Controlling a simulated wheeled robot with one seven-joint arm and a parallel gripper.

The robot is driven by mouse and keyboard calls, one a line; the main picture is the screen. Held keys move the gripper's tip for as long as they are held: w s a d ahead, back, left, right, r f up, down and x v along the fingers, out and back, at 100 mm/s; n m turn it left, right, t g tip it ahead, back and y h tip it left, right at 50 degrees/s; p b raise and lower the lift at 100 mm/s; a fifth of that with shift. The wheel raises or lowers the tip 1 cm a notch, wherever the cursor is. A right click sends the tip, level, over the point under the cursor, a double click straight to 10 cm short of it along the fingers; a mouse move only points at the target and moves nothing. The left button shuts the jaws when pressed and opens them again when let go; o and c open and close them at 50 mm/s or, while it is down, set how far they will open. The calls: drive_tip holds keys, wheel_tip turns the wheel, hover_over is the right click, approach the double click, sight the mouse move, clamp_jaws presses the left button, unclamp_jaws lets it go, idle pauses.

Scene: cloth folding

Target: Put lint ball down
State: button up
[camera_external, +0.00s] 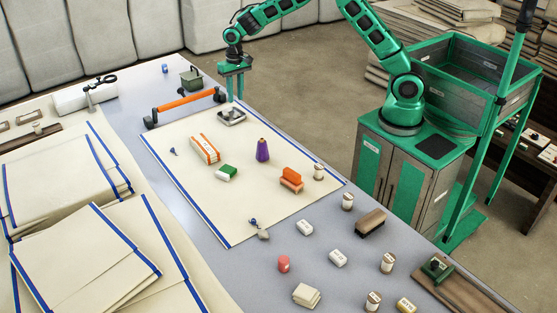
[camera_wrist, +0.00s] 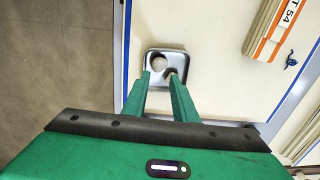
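A small shiny metal dish (camera_external: 232,117) lies at the far end of the cream cloth; its rim shows in the wrist view (camera_wrist: 184,58). A small pale round patch, perhaps the lint ball (camera_wrist: 158,63), shows inside the dish, with a dark patch beside it; I cannot tell them apart clearly. My gripper (camera_external: 235,99) points down above the dish. In the wrist view its two green fingers (camera_wrist: 160,76) are apart, with the dish showing between them. I see nothing clearly clamped between the fingertips.
An orange bar (camera_external: 185,102) on dark end supports stands left of the dish. An orange-and-white box (camera_external: 205,149), a green-and-white block (camera_external: 227,173) and a purple cone (camera_external: 262,150) stand nearer on the cloth. A grey-green box (camera_external: 191,79) stands beyond. Folded cloths (camera_external: 75,245) are stacked at left.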

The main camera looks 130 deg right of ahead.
drive_tip(key=s+a+r+n, duration=0.3)
drive_tip(key=s+a+r, duration=0.2)
drive_tip(key=a+r, duration=0.4)
drive_tip(key=s+a+r+n, duration=0.3)
drive_tip(key=s+a+r, duration=0.3)
drive_tip(key=a, duration=0.6)
drive_tip(key=s+a+f+n, duration=0.1)
drive_tip(key=s+a+n, duration=0.4)
drive_tip(key=s+a, duration=1.1)
drive_tip(key=shift+s+a+f+n, duration=0.25)
drive_tip(key=shift+s+f+n, duration=0.1)
drive_tip(key=shift+s, duration=0.35)
drive_tip(key=shift+w+f+g, duration=0.25)
drive_tip(key=shift+w+g, duration=0.05)
drive_tip(key=shift+w, duration=0.35)
